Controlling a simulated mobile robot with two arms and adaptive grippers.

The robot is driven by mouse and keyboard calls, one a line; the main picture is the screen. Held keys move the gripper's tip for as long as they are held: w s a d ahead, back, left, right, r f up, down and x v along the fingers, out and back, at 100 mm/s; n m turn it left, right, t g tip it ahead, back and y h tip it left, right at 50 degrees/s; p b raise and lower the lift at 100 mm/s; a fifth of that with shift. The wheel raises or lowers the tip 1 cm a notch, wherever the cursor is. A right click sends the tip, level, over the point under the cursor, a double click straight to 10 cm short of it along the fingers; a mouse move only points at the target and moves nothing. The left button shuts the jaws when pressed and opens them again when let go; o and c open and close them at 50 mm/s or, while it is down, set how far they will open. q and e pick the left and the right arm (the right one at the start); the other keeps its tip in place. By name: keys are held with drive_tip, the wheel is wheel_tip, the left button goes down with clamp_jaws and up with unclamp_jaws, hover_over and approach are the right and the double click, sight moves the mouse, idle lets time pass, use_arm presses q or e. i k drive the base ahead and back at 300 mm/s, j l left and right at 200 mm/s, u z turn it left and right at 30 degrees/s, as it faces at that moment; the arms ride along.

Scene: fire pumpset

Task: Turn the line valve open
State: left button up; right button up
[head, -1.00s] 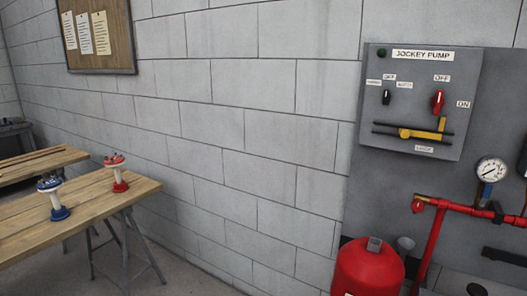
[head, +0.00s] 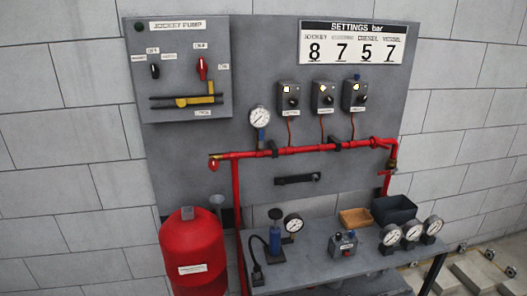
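A red pipe (head: 300,150) runs across the grey panel. A small fitting with a red handle (head: 213,165) sits at its left end. A blue-handled fitting (head: 261,136) stands on the pipe just under a round gauge (head: 260,116). A brass fitting (head: 391,163) sits where the pipe turns down at the right. No label here tells which of these is the line valve, and I cannot tell whether any is open or shut. Neither of my grippers is in view.
A jockey pump box (head: 180,68) with a red switch hangs upper left, and a settings board (head: 353,42) upper right. A red tank (head: 192,255) stands left of a grey bench (head: 330,262) holding gauges, a hand pump (head: 275,235) and two trays. Three switch boxes (head: 322,97) sit above the pipe.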

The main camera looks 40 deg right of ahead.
sight(387, 172)
drive_tip(key=l+z, duration=0.1)
drive_tip(key=z, duration=0.3)
drive_tip(key=l+z, duration=0.1)
drive_tip(key=z, duration=0.75)
drive_tip(key=i+l+z, duration=0.75)
